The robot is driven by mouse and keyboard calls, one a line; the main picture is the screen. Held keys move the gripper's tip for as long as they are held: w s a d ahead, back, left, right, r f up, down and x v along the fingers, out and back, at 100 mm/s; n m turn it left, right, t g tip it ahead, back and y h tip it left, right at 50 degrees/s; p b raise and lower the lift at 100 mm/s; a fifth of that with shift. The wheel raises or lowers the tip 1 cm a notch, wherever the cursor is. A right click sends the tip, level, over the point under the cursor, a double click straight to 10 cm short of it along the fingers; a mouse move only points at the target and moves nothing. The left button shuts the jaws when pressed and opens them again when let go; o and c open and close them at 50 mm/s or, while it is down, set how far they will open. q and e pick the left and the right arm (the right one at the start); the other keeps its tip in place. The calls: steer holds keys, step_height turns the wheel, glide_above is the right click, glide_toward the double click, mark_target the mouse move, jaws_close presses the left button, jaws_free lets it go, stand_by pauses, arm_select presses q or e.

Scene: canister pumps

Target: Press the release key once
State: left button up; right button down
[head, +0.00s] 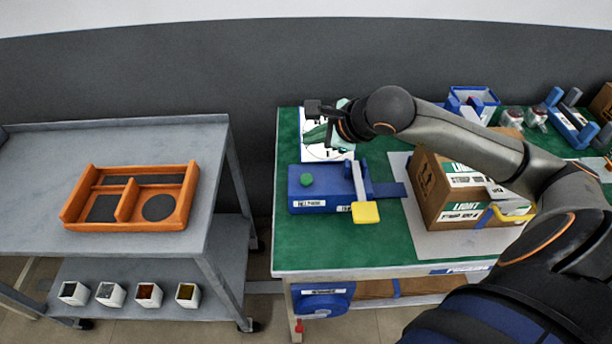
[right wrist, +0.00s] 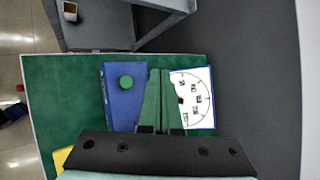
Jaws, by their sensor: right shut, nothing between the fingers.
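A blue box unit (head: 328,198) stands on the green bench mat. It carries a round green button (head: 306,180) and a lever with a yellow pad (head: 365,212). Its small front labels are too blurred to read surely, so I cannot tell which part is named the release key. In the right wrist view the green button (right wrist: 125,82) shows clear and uncovered on the blue unit (right wrist: 122,110). My right gripper (right wrist: 160,72) is shut and empty, its pale green fingers beside the button, between it and a white dial card (right wrist: 195,98). My left gripper is not in view.
A cardboard carton (head: 436,195) stands right of the unit, under my right arm. A grey cart (head: 40,185) with an orange tray (head: 180,208) stands left, across a gap. Blue fixtures (head: 472,97) stand at the back right. The mat in front of the unit is clear.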

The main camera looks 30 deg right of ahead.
mark_target(305, 175)
step_height(305, 175, down, 8)
steer(key=b, duration=0.4)
steer(key=shift+b, duration=0.3)
steer(key=shift+f+b, duration=0.35)
steer(key=shift+b, duration=0.05)
steer(key=shift+f, duration=0.1)
stand_by(1.3)
steer(key=shift+f+b, duration=0.3)
steer(key=shift+b, duration=0.5)
steer(key=shift+f+b, duration=0.65)
steer(key=shift+b, duration=0.15)
stand_by(0.5)
steer(key=shift+r, duration=0.15)
steer(key=shift+r+p, duration=0.45)
steer(key=shift+r, duration=0.45)
